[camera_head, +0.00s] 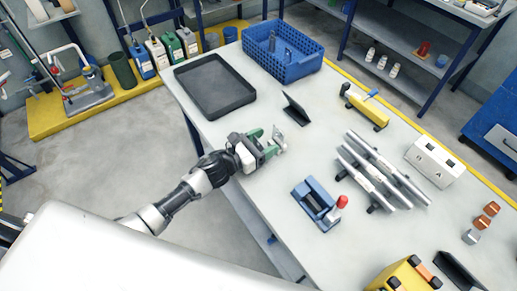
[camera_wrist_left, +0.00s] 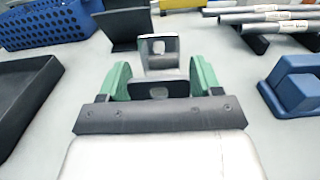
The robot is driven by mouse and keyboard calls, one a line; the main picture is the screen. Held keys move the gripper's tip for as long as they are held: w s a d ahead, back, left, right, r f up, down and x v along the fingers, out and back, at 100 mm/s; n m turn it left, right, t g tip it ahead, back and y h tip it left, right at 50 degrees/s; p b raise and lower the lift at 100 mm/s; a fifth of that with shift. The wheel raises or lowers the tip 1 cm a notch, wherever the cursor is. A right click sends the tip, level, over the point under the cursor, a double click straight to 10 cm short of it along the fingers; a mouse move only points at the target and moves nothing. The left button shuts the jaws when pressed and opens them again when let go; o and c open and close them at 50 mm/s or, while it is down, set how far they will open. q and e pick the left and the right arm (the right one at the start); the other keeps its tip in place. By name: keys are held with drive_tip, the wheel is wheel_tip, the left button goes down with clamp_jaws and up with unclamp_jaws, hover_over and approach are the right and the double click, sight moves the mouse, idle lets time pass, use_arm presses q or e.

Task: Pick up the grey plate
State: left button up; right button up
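The grey plate (camera_wrist_left: 158,46) is a small bent metal piece with a hole in its upright part. In the left wrist view it stands straight ahead, centred between my fingers. In the head view the grey plate (camera_head: 279,137) shows small at the tips of my left gripper (camera_head: 270,142), low over the table. The left gripper's green fingers (camera_wrist_left: 158,78) are apart, with a gap seen on each side of the upright part. The lower part is partly hidden between the fingers, so contact there cannot be told. My right gripper is not in view.
On the table (camera_head: 235,150) are a black tray (camera_head: 215,84), a blue crate (camera_head: 283,52), a black angled stand (camera_head: 296,109), a yellow tool (camera_head: 366,110), metal rods (camera_head: 375,172) and a blue vise-like block (camera_head: 316,204). Bare tabletop surrounds the plate.

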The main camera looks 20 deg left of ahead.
use_arm(q)
drive_tip(key=c, duration=0.7)
drive_tip(key=shift+r, duration=0.1)
